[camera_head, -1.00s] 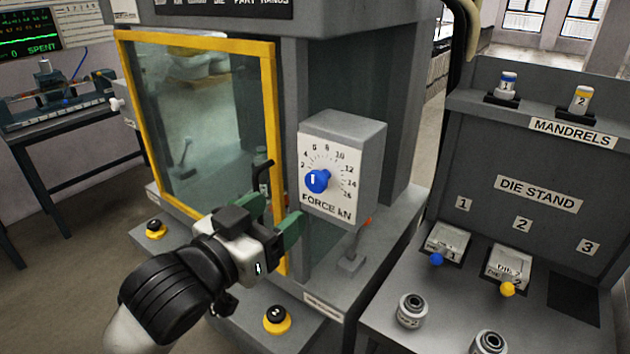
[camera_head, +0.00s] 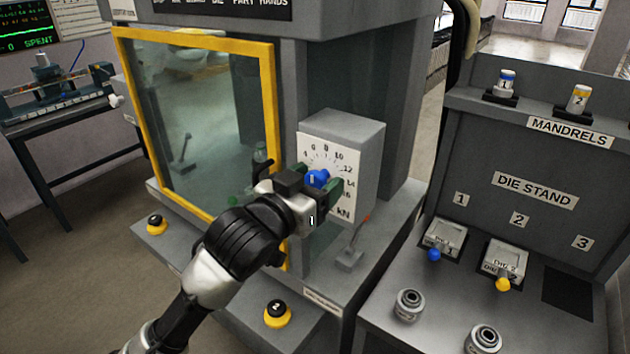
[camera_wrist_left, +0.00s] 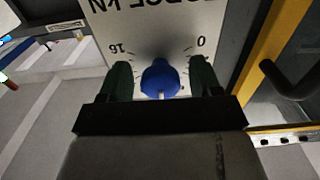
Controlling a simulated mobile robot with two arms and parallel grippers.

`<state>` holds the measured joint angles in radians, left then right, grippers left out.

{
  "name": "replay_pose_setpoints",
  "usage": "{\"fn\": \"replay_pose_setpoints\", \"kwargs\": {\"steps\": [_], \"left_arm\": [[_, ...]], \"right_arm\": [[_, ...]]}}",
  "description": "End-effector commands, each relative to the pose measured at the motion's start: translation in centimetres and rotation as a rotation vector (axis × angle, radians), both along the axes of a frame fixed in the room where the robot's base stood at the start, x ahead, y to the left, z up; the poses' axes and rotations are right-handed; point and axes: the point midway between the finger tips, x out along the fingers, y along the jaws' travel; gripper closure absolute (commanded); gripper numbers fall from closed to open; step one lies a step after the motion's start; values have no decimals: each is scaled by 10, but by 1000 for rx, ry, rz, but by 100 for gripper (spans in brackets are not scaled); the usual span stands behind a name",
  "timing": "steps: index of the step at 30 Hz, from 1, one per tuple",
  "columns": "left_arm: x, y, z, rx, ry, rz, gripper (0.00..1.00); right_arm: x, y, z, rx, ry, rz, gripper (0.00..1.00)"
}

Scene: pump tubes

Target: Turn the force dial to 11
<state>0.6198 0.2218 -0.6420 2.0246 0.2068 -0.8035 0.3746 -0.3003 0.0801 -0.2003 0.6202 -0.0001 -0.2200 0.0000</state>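The blue force dial (camera_head: 317,178) sits on the white scale plate (camera_head: 336,150) of a grey box on the press front. The plate's lower left numbers are hidden behind my gripper. My left gripper (camera_head: 318,184) is at the dial, with a green finger on each side of it. In the left wrist view the blue dial (camera_wrist_left: 160,79) lies between the two fingers (camera_wrist_left: 161,84), with visible gaps on both sides, so the gripper is open around it. The dial's exact reading cannot be told from here. My right gripper is not in view.
A yellow-framed glass door (camera_head: 275,120) stands just left of the dial box. A lever with a red tip (camera_head: 353,245) is below it. Yellow-based buttons (camera_head: 277,313) are on the front ledge. The die stand (camera_head: 480,200) with dies and mandrels is at the right.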

Motion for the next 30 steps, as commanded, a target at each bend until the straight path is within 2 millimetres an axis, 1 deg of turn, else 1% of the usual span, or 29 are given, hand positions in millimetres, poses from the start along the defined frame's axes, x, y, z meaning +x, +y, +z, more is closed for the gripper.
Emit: {"fn": "replay_pose_setpoints", "kwargs": {"steps": [1, 6, 9, 14, 20, 30], "left_arm": [[0, 0, 0, 0, 0, 0, 44], [0, 0, 0, 0, 0, 0, 70], [0, 0, 0, 0, 0, 1, 84], [0, 0, 1, 8, -4, 1, 84], [0, 1, 2, 60, -41, 2, 84], [0, 1, 3, 269, -192, 1, 84]], "right_arm": [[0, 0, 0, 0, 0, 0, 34], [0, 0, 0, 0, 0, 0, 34], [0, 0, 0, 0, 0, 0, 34], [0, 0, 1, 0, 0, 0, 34], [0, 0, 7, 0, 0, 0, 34], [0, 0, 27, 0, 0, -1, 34]]}}
